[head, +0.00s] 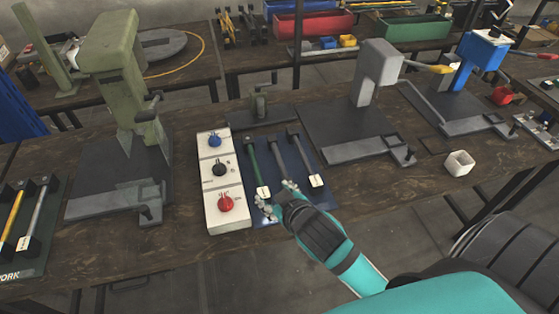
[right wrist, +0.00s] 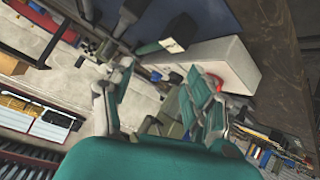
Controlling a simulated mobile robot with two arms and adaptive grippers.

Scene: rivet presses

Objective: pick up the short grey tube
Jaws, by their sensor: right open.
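A blue mat (head: 302,151) lies on the bench with tubes in dark holders. A green tube (head: 251,162) is at its left, a grey tube (head: 278,160) in the middle and another grey tube (head: 300,155) at the right. I cannot tell which grey tube is the short one. My right gripper (head: 278,197) is open at the near end of the middle grey tube and hides that end; contact is unclear. In the right wrist view, its fingers (right wrist: 157,92) are spread with nothing visibly held. The blue mat (right wrist: 212,14) shows beyond them. My left gripper is out of view.
A white control box (head: 214,170) with blue, black and red knobs stands left of the mat. A large green press (head: 117,70) is further left, a grey press (head: 376,75) to the right.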

